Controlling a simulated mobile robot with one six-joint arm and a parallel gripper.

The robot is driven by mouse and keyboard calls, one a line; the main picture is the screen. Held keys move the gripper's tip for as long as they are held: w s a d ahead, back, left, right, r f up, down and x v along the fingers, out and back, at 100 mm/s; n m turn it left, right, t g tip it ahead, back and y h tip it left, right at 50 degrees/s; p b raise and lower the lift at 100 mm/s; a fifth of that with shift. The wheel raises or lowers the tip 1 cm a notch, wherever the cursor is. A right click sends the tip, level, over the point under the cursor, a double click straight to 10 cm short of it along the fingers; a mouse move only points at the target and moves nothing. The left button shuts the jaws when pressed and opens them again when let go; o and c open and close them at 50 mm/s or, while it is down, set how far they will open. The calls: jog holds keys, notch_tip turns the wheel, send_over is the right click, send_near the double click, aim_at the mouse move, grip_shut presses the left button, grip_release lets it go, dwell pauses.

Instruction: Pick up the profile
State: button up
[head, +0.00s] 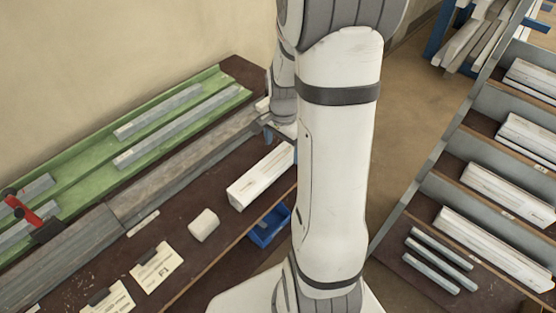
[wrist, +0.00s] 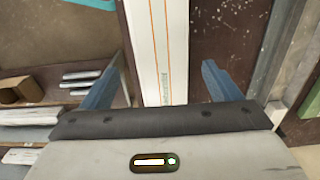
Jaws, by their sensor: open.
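A long white profile (head: 262,178) lies on the dark brown bench near its front edge. In the wrist view, a long white piece with thin orange lines (wrist: 158,45), apparently this profile, runs up the picture between my fingers. My gripper (wrist: 164,62) is open, with one blue finger on each side of the white piece and a gap to each. I cannot tell how high the fingers are above it. In the head view my gripper (head: 272,132) is near the far end of the profile, partly hidden by my arm.
A green tray (head: 75,187) with grey bars lies along the wall, beside a grey rail (head: 185,165). A red clamp (head: 22,210), a white block (head: 204,225) and paper cards (head: 155,268) are on the bench. A blue bin (head: 268,228) is below its edge. A rack of white profiles (head: 510,185) stands right.

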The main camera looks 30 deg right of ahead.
aim_at(280, 157)
jog(key=shift+a+f+p, duration=0.2)
jog(key=shift+f, duration=1)
jog(key=shift+a+f+p, duration=0.15)
jog(key=shift+a+f, duration=0.05)
jog(key=shift+f, duration=0.95)
jog(key=shift+c, duration=0.4)
jog(key=c, duration=1.4)
notch_tip(280, 157, up, 10)
jog(key=shift+r+b, duration=0.1)
jog(key=shift+b, duration=0.25)
